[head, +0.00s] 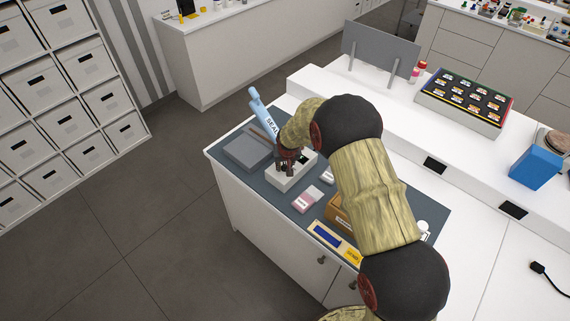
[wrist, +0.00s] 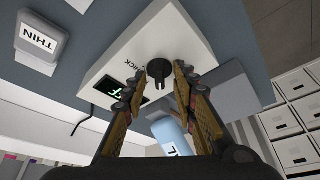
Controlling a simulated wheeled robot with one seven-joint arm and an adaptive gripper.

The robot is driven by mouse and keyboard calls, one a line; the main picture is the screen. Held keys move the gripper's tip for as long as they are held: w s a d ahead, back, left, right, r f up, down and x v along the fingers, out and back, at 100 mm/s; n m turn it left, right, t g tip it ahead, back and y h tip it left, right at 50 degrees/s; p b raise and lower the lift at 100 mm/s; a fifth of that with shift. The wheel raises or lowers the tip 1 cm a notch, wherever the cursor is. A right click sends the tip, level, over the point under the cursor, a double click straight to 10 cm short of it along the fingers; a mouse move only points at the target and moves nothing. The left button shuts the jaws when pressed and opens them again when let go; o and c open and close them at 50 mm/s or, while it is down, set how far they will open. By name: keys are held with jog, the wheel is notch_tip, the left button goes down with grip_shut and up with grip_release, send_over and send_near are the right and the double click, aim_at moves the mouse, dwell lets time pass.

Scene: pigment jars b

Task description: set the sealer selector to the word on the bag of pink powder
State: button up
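The sealer (head: 283,184) is a white box on the dark mat, partly hidden by my gripper in the head view. In the wrist view the sealer (wrist: 105,62) shows a black round selector (wrist: 158,72), the word THICK beside it and a dark display with green marks. My gripper (wrist: 159,70) is open, its fingertips apart on either side of the selector; contact is not clear. It also shows over the sealer in the head view (head: 289,165). The bag of pink powder (head: 305,202) lies in front of the sealer; its word is too small to read.
A pale packet marked THIN (wrist: 39,38) lies near the sealer. A blue tube marked SEAL (head: 264,113) rises behind it, beside a grey slab (head: 247,151). A brown box (head: 338,216) is partly behind my arm. A blue and yellow strip (head: 335,240) lies at the counter's front.

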jog(key=shift+c, duration=0.9)
grip_shut()
jog(key=shift+s, duration=0.1)
